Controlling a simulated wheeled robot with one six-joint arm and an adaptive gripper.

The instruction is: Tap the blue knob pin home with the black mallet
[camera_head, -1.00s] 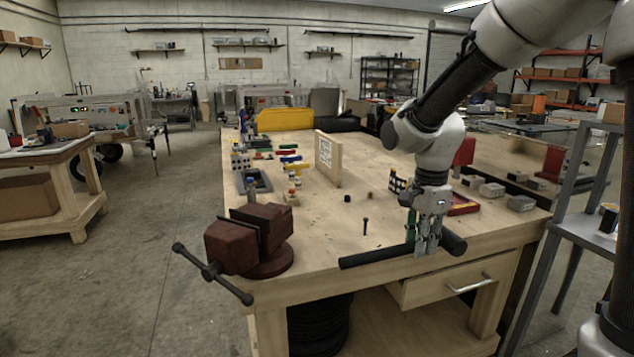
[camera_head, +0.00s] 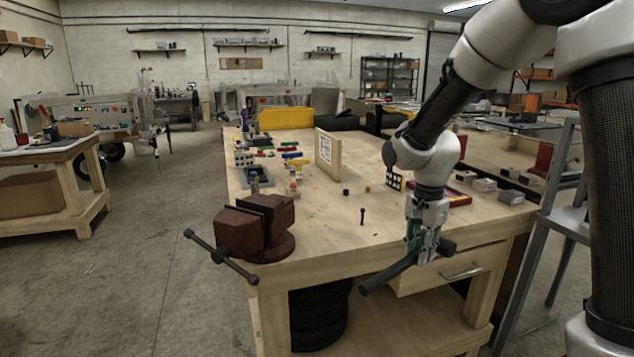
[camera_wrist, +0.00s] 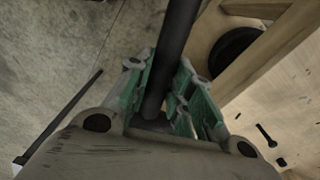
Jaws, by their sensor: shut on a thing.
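My gripper (camera_head: 424,252) hangs off the front edge of the workbench, shut on the black mallet (camera_head: 388,276). The mallet's dark shaft slants down to the left in the head view, and a thicker dark part shows right of the fingers. In the wrist view the shaft (camera_wrist: 176,45) runs between the green finger pads of my gripper (camera_wrist: 160,95). A small blue-topped piece (camera_head: 254,181) stands behind the vise; I cannot tell whether it is the blue knob pin. A thin dark pin-like piece (camera_head: 362,215) stands on the bare bench top.
A red-brown vise (camera_head: 245,232) with a long bar is at the bench's front left corner. An upright wooden board (camera_head: 327,152) and small coloured parts stand farther back. The front middle bench top is mostly clear.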

